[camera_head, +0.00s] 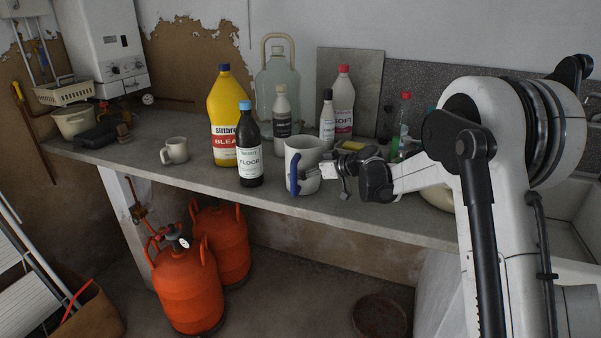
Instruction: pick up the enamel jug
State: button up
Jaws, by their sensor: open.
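The enamel jug (298,147) is white and stands upright on the grey worktop, right of the black floor-cleaner bottle. A blue curved part, which looks like its handle, shows at its lower left front. My gripper (322,176) is open at the jug's front right, with a finger crossing in front of the jug's lower side. I cannot tell whether the finger touches the jug or whether the handle lies between the fingers. The gripper hides part of the jug's lower right side.
The floor-cleaner bottle (250,160) stands close left of the jug, with a yellow bleach bottle (224,105) and cream mug (174,151) beyond. Several bottles and a glass demijohn (268,78) stand behind. Orange gas cylinders (187,285) are below the worktop (220,187).

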jog(key=shift+w+a+f, duration=0.1)
jog(key=shift+w+a, duration=0.05)
jog(key=c, duration=1.7)
jog(key=shift+r, duration=0.25)
